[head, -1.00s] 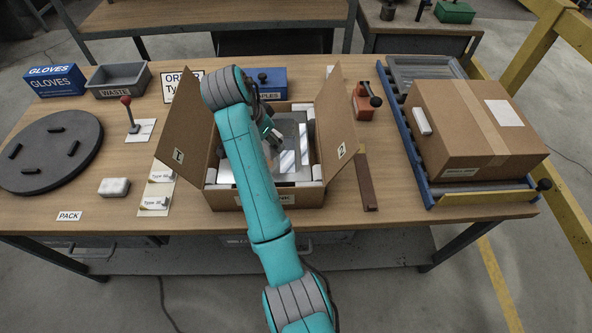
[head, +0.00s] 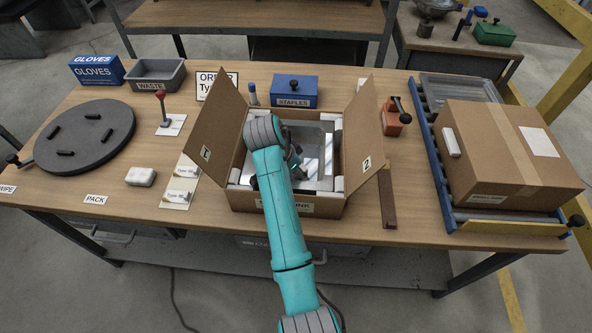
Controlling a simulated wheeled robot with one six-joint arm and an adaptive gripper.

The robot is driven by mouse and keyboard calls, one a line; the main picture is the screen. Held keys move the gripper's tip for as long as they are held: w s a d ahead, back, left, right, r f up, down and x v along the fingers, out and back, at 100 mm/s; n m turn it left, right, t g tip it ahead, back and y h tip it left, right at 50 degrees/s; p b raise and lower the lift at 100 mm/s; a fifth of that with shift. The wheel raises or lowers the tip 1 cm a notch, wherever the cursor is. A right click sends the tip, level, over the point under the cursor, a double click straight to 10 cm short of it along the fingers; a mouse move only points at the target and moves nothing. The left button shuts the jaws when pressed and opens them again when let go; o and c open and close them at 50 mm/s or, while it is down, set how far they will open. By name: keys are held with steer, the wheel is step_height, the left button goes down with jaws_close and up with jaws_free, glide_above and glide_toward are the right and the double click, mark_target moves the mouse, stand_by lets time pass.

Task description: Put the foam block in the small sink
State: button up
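An open cardboard box (head: 240,198) stands mid-table, its side flaps raised and a partly covered label ending in "INK" on its front. Inside is a shiny grey metal sink (head: 313,146) with white foam pieces (head: 339,184) around it at the box edges. My gripper (head: 298,168) is over the sink, largely hidden behind my teal arm. I cannot tell whether its fingers are open, or whether they hold anything. A loose white block (head: 140,176), which looks like foam, lies on the table left of the box, apart from my gripper.
A black turntable (head: 85,138), a red-knobbed lever (head: 163,110) and a grey waste bin (head: 157,75) are on the left. A blue staples box (head: 294,92) stands behind the open box. A closed carton (head: 490,150) sits on rollers at right.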

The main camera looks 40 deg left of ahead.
steer(key=o, duration=0.5)
steer(key=shift+f, duration=0.15)
steer(key=shift+o, duration=0.2)
steer(key=v, duration=0.7)
steer(key=shift+r, duration=0.4)
steer(key=shift+s, duration=0.2)
